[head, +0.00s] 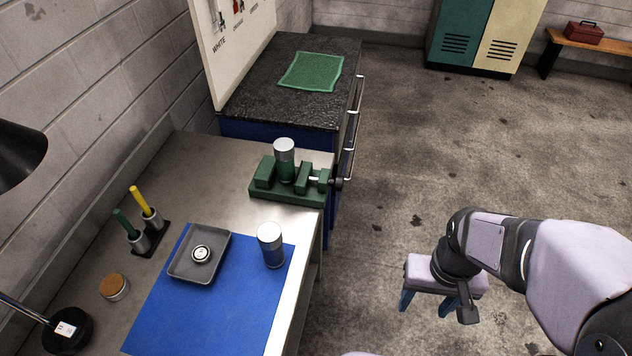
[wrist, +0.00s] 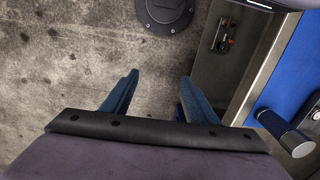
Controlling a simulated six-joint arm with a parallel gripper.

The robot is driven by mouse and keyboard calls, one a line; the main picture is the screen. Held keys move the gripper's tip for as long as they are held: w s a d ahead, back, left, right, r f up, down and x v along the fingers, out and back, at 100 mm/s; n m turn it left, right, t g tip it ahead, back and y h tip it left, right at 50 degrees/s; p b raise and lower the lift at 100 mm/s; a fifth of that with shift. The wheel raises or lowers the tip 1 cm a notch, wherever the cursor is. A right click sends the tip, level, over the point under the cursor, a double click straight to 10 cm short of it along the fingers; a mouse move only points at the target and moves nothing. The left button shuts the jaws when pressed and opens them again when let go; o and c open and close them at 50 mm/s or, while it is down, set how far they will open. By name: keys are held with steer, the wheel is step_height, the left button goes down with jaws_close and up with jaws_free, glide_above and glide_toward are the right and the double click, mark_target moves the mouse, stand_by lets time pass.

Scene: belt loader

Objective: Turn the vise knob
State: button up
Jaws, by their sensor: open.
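The green vise (head: 262,190) sits at the far right edge of the metal bench. Its dark knob (head: 338,183) is on its right end, at the bench edge. A green cylinder with a silver top (head: 284,162) stands upright between the vise jaws. My gripper (head: 425,302) is open and empty over the floor, right of the bench and well apart from the knob. Its two blue fingers also show spread in the wrist view (wrist: 158,98), with bare floor between them. The vise and knob are not in the wrist view.
A blue cylinder with a silver top (head: 271,248) stands on the blue mat (head: 165,320), beside a grey tray (head: 185,268) holding a round part. A pen holder (head: 148,240), a round jar (head: 114,287) and a lamp stand left. Floor right of the bench is clear.

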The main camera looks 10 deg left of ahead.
step_height(320, 180, down, 5)
steer(key=s+g+b, duration=0.1)
steer(key=s+g, duration=0.1)
steer(key=n+t+y+b, duration=0.4)
steer(key=n+t+y, duration=0.1)
steer(key=n, duration=1)
glide_toward(342, 180)
step_height(342, 180, down, 2)
steer(key=w+a, duration=0.1)
steer(key=n, duration=0.3)
steer(key=shift+a+f, duration=0.1)
steer(key=shift+a, duration=0.1)
steer(key=shift+p+x, duration=1.8)
steer(key=shift+x, duration=1.9)
